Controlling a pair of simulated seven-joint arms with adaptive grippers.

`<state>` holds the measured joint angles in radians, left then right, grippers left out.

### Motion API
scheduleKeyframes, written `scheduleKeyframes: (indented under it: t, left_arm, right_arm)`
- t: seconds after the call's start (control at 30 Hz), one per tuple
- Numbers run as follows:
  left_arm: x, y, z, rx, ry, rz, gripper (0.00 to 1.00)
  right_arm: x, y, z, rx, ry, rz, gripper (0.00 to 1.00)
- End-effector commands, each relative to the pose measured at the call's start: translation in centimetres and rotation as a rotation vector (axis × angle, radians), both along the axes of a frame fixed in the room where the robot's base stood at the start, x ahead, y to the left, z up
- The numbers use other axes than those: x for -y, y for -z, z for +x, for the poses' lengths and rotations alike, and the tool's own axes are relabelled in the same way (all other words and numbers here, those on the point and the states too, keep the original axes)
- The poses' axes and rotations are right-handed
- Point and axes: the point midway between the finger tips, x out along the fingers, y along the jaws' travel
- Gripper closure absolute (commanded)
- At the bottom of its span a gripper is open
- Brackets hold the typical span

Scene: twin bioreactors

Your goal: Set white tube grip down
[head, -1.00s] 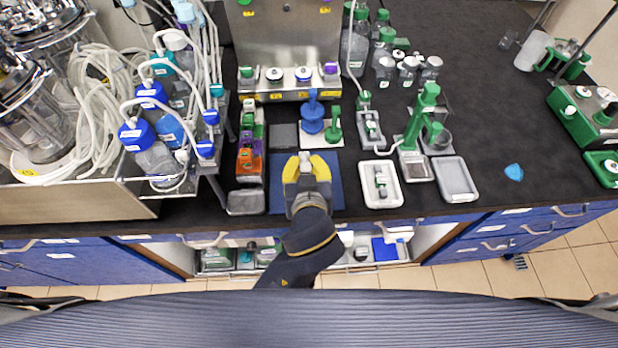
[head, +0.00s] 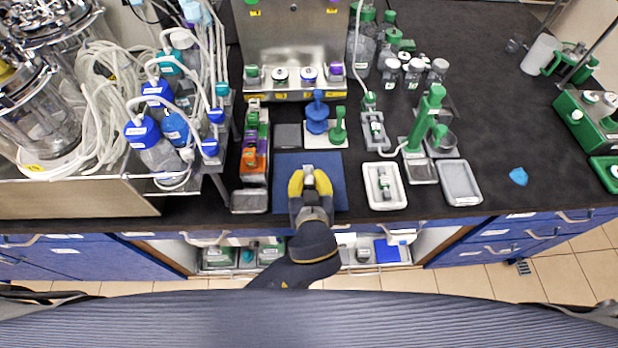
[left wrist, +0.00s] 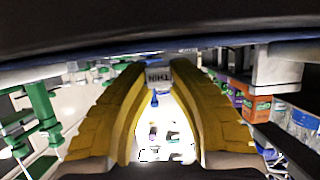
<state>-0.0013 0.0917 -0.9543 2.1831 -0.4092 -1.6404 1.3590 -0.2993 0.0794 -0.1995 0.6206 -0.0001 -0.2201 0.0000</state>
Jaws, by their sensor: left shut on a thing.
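My left gripper (head: 309,174) is shut on the white tube grip (head: 308,170), a small pale block between its yellow fingers. The left wrist view shows the grip (left wrist: 158,76) at the fingertips, with the lettering THIN on its face. In the head view the gripper is over the front half of the blue mat (head: 330,165). I cannot tell whether the grip touches the mat. My right gripper is not in view.
Left of the mat are a rack of coloured pieces (head: 254,150) and a grey tray (head: 249,201). Behind it is a white stand with blue and green pieces (head: 327,142). A white tray (head: 385,186) lies to the right. The bench's front edge is close.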

Motion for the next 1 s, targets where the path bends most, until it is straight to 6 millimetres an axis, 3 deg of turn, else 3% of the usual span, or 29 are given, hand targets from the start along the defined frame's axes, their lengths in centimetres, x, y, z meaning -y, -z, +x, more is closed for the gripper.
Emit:
scheduleKeyframes:
  t: [0.57,0.6,0.73,1.0]
  left_arm:
    - [0.0,1.2,0.0,-0.002,0.0,0.001,1.0]
    - [0.0,1.2,0.0,-0.003,0.0,0.001,0.75]
    - [0.0,1.3,-0.1,-0.004,0.001,0.002,0.6]
    - [0.0,1.4,-0.1,-0.006,0.001,0.004,0.57]
  right_arm:
    - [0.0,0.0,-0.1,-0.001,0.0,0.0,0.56]
    - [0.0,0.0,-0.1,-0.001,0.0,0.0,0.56]
    - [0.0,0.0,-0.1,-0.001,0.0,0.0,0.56]
    - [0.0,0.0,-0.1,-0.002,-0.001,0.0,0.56]
